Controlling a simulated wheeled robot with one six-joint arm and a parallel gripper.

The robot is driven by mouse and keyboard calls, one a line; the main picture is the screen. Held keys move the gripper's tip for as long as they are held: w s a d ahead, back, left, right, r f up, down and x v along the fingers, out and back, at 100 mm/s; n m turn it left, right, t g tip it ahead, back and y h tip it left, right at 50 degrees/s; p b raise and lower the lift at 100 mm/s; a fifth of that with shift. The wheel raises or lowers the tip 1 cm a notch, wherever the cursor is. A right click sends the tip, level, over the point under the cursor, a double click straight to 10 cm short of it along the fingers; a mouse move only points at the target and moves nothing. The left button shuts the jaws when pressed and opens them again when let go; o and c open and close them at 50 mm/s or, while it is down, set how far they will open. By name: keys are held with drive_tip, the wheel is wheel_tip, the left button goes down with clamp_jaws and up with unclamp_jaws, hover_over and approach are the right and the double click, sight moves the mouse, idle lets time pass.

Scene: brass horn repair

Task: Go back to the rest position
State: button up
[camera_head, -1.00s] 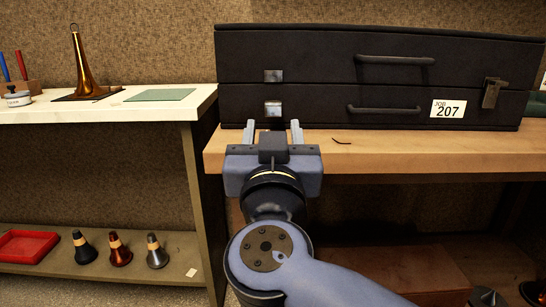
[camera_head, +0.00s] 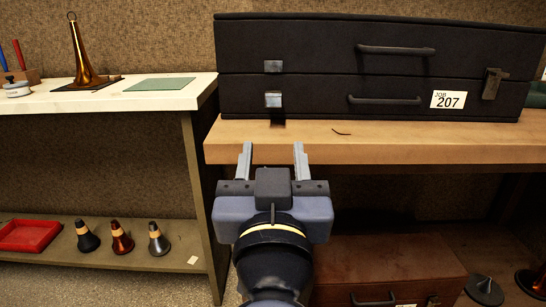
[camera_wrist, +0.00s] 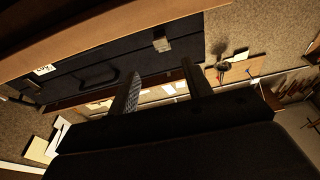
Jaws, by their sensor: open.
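My gripper (camera_head: 272,165) is open and empty in the head view. Its two fingers point at the front edge of the wooden bench (camera_head: 330,152), a little short of or below it. In the wrist view my gripper (camera_wrist: 162,88) shows as two separated fingers with nothing between them. A large black case (camera_head: 370,70) with a job 207 label stands on the bench, ahead of the gripper. Its latches (camera_head: 273,67) show on the front. It also shows in the wrist view (camera_wrist: 125,60).
A white shelf (camera_head: 110,100) at left holds a brass horn bell (camera_head: 85,62) and a green mat (camera_head: 160,84). Below are a red tray (camera_head: 28,235) and several mutes (camera_head: 121,238). A brown case (camera_head: 385,262) sits under the bench. A thin dark piece (camera_head: 341,132) lies on the bench.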

sight(273, 104)
drive_tip(key=shift+w, duration=0.15)
drive_tip(key=shift+b+x, duration=0.65)
drive_tip(key=shift+x, duration=4.65)
